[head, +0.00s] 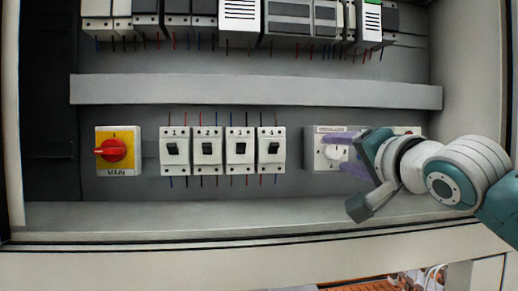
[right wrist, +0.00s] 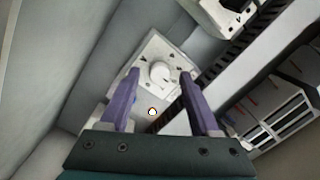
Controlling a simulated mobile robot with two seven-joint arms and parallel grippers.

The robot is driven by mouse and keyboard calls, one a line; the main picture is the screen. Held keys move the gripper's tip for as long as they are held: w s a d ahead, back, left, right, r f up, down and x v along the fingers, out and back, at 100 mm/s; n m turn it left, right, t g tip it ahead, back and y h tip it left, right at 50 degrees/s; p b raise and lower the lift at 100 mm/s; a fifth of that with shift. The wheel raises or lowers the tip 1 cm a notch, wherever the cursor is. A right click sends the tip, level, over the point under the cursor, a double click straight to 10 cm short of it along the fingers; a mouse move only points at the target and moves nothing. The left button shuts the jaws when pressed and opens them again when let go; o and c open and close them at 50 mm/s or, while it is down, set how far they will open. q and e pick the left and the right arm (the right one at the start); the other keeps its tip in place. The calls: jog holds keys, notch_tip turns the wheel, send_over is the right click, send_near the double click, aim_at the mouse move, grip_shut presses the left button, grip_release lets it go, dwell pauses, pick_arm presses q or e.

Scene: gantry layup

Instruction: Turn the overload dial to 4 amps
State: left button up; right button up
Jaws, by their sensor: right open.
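The overload unit (head: 314,160) is a pale box on the cabinet back panel, right of the breakers. Its white round dial (head: 334,153) shows between the fingers of my right gripper (head: 338,154). In the right wrist view the dial (right wrist: 161,74) sits on the unit's white face (right wrist: 150,55), with small dark marks around it. My right gripper (right wrist: 158,76) is open, with one purple finger either side of the dial and a visible gap to each. Which mark the dial points to is too small to read. My left gripper is not in view.
Several numbered breakers (head: 208,152) and a red-and-yellow main switch (head: 117,150) are to the left. A grey duct (head: 250,92) runs above, with more modules (head: 290,18) over it. The cabinet's bottom ledge (head: 250,216) lies below; the right wall (head: 468,80) is close to my arm.

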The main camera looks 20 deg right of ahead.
jog(key=shift+c, duration=0.3)
jog(key=c, duration=0.8)
grip_shut()
